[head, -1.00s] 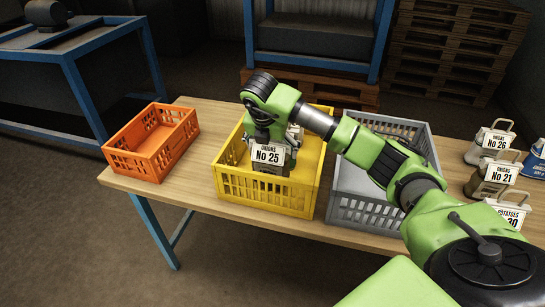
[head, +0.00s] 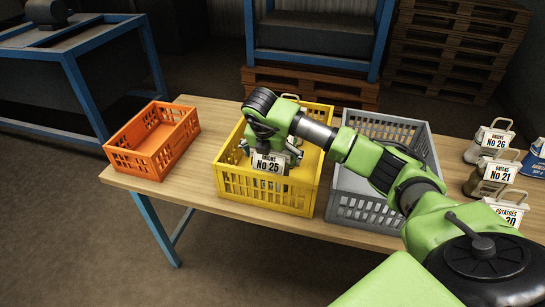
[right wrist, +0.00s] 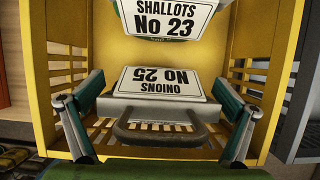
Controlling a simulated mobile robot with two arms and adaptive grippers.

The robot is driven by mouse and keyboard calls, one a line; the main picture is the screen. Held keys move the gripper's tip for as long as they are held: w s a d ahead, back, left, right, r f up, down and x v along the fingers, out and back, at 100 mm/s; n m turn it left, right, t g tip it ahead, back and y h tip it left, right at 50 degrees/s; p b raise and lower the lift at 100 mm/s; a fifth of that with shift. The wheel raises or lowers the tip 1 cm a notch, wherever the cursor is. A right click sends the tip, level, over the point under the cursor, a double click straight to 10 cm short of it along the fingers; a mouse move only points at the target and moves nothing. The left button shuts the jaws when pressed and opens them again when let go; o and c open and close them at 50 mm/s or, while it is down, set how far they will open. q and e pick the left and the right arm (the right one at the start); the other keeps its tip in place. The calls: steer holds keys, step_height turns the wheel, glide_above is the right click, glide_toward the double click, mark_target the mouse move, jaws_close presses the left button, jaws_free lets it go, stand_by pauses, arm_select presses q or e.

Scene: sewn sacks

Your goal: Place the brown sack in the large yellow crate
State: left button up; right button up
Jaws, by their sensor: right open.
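The sack labelled ONIONS No 25 (head: 268,163) is inside the large yellow crate (head: 265,200). Its label and dull grey-brown handle (right wrist: 160,138) show in the right wrist view; most of its body is hidden, so its colour is hard to tell. My right gripper (head: 271,153) is over the crate, open, with its fingers spread to either side of this sack's handle. In the right wrist view the fingers (right wrist: 157,108) stand apart from the handle. My left gripper is not in view.
A sack labelled SHALLOTS No 23 (right wrist: 165,18) is also in the yellow crate. An orange crate (head: 152,160) stands left, a grey crate (head: 365,215) right. Sacks No 26 (head: 490,143), No 21 (head: 490,178) and a potatoes sack (head: 507,210) stand at the table's right.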

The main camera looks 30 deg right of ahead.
mark_target(268, 166)
steer(key=b+v, duration=0.1)
steer(key=v, duration=1.1)
steer(key=shift+b, duration=0.3)
steer(key=shift+f, duration=0.1)
